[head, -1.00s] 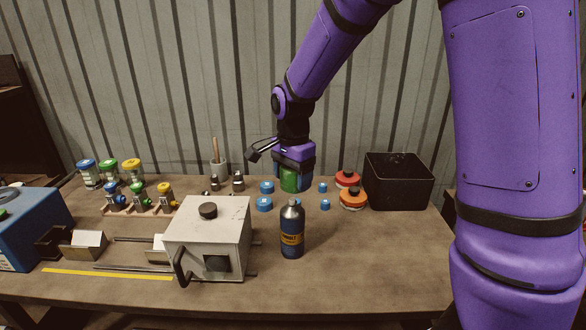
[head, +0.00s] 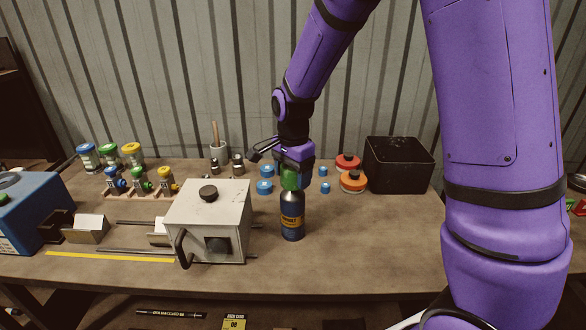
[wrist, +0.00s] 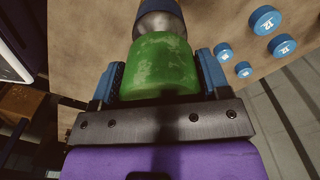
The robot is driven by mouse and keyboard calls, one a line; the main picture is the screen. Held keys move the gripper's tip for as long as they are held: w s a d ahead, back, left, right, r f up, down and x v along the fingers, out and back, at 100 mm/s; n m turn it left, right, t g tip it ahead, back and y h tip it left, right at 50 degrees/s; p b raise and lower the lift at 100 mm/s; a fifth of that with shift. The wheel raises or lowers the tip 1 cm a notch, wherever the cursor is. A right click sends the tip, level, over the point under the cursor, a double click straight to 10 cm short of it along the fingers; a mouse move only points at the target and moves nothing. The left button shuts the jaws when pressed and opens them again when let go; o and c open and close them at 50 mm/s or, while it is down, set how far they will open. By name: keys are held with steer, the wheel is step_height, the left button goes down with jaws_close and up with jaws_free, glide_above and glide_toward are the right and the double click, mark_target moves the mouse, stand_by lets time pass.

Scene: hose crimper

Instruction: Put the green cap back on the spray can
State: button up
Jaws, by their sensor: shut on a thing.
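The dark blue spray can (head: 292,221) with an orange label stands upright on the table, right of the grey crimper box. My gripper (head: 293,172) is above the can and shut on the green cap (head: 289,180). In the head view the cap is right at the can's top. In the wrist view the worn green cap (wrist: 160,66) sits between the blue finger pads, and the can's metal shoulder (wrist: 158,18) shows just beyond it. The cap's lower rim meets or overlaps the shoulder; I cannot tell whether it is seated. The nozzle is hidden.
The grey crimper (head: 208,220) with a lever stands close left of the can. Several blue discs (head: 264,187) lie behind it. The front right table is clear.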

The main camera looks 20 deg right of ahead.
steer(key=shift+f, duration=1.3)
steer(key=o, duration=1)
step_height(320, 180, up, 10)
steer(key=shift+f, duration=0.1)
steer(key=shift+r, duration=0.45)
